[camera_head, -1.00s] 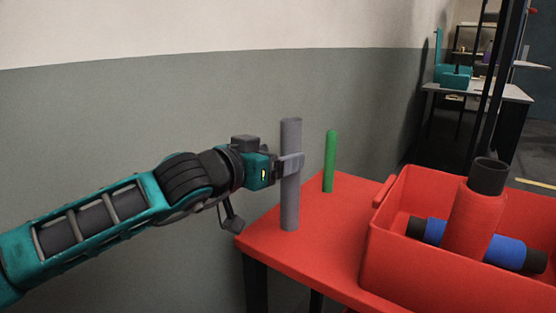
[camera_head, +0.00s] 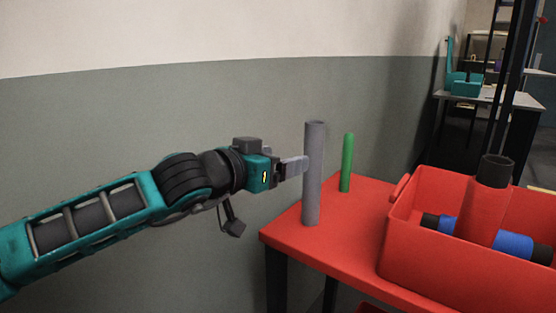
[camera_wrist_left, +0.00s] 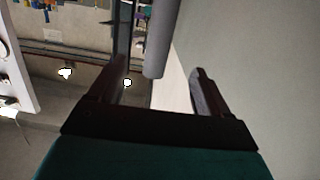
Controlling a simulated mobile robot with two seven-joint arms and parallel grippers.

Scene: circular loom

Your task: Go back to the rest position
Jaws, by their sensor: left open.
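My left gripper (camera_head: 294,166) comes in from the left in the head view, with its fingertips just left of a grey upright tube (camera_head: 313,175) on the red table (camera_head: 330,236). In the left wrist view my left gripper (camera_wrist_left: 158,82) has its two fingers spread with nothing held. The grey tube (camera_wrist_left: 161,38) shows there ahead of the fingers, its end near the gap between the fingertips. My right gripper is in neither view.
A thin green rod (camera_head: 347,162) stands behind the tube. A red bin (camera_head: 430,265) on the right of the table holds a red spool (camera_head: 482,212) and a blue spool (camera_head: 512,243) lying down. A wall (camera_head: 150,120) runs behind; space left of the table is free.

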